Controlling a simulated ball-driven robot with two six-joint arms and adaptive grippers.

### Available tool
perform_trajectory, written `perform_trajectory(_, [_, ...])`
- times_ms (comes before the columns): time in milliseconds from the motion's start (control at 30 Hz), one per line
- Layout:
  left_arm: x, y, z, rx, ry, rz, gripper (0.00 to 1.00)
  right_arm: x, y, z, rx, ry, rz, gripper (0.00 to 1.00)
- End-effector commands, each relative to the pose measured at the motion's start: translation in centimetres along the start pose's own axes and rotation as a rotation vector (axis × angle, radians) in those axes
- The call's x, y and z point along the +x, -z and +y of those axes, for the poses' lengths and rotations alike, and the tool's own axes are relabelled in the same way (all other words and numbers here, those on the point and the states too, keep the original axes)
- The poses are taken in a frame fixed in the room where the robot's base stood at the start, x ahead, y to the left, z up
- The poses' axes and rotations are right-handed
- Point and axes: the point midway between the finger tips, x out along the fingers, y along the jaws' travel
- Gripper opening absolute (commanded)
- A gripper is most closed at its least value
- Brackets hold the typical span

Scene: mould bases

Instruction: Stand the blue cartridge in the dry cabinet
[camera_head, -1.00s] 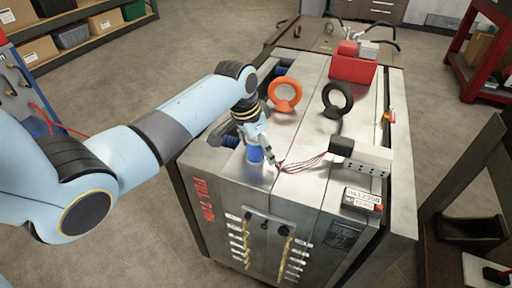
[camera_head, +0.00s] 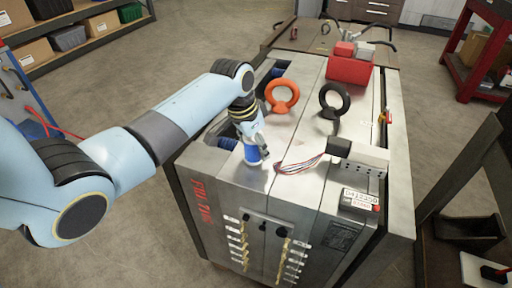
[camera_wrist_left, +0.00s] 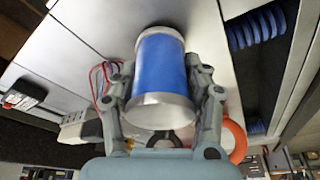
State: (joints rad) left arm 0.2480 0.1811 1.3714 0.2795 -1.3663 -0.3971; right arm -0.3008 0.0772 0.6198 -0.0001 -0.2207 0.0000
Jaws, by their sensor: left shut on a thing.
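The blue cartridge (camera_head: 252,154), a short cylinder with pale ends, is at the near left part of the steel mould base's top (camera_head: 290,190). My left gripper (camera_head: 256,150) is shut on it, coming from above and behind. In the left wrist view the cartridge (camera_wrist_left: 162,65) sits between the two fingers of the gripper (camera_wrist_left: 160,92), one along each side. I cannot tell whether its lower end touches the steel. I cannot make out the dry cabinet in these views. My right gripper is not in view.
On the mould base stand an orange lifting ring (camera_head: 282,96), a black lifting ring (camera_head: 335,100), a red box (camera_head: 350,70) and a grey connector block (camera_head: 358,152) with loose wires (camera_head: 300,164). Shelves (camera_head: 75,38) stand at the back left, a red rack (camera_head: 478,60) at right.

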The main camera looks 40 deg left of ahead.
Motion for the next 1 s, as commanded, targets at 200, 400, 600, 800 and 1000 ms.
perform_trajectory(200, [-3.5,1.1,-0.1,0.002,0.003,0.005,0.04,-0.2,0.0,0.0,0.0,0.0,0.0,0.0])
perform_trajectory(400, [-5.4,3.7,4.5,0.001,-0.004,0.007,0.04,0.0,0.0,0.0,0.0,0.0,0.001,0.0])
perform_trajectory(600, [-7.4,6.0,8.3,0.0,-0.004,0.005,0.04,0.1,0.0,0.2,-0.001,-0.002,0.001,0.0])
perform_trajectory(800, [-8.2,7.0,10.2,0.0,-0.001,0.002,0.04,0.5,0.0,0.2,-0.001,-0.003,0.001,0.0])
perform_trajectory(1000, [-5.6,6.4,10.7,-0.001,-0.002,-0.003,0.04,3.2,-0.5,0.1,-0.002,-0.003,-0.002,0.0])
